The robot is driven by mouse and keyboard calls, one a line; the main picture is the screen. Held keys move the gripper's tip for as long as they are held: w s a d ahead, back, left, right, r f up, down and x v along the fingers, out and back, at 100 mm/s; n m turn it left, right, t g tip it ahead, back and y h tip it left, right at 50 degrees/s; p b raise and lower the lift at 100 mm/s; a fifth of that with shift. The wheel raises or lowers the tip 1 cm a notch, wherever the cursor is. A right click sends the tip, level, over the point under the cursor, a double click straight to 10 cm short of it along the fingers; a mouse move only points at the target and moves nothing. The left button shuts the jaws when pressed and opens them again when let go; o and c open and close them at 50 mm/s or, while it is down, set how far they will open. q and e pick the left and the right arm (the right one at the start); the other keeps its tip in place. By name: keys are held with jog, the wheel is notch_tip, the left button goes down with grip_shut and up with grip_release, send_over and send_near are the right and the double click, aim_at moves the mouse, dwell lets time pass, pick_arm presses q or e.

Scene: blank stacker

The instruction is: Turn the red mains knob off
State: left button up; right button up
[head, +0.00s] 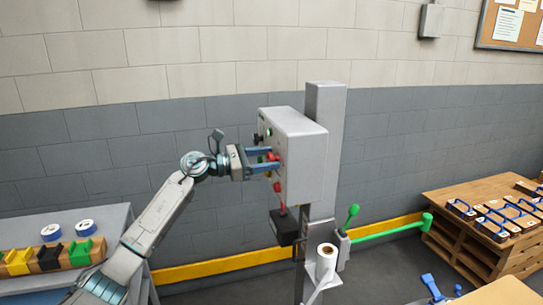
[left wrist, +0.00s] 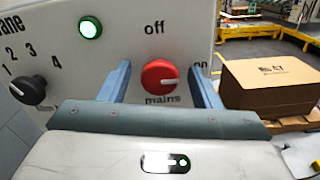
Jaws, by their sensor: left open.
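The red mains knob (left wrist: 159,74) sits on the grey panel of a control box (head: 304,160), with "off" printed above it and "mains" below. A label at its right, seemingly "on", is partly hidden by a finger. A pale mark on the knob points to the right, toward that label. My left gripper (left wrist: 161,72) is open, with one blue finger on each side of the knob and visible gaps between. In the head view the left gripper (head: 270,161) reaches the box's left face, around the knob (head: 271,157). My right gripper is not in view.
A black selector knob (left wrist: 28,90) and a lit green lamp (left wrist: 90,28) share the panel. A grey post (head: 325,98) carries the box. A bench (head: 115,220) with coloured blocks is at left, pallets (head: 465,245) at right.

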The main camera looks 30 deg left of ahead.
pick_arm(q)
jog(key=c, duration=1)
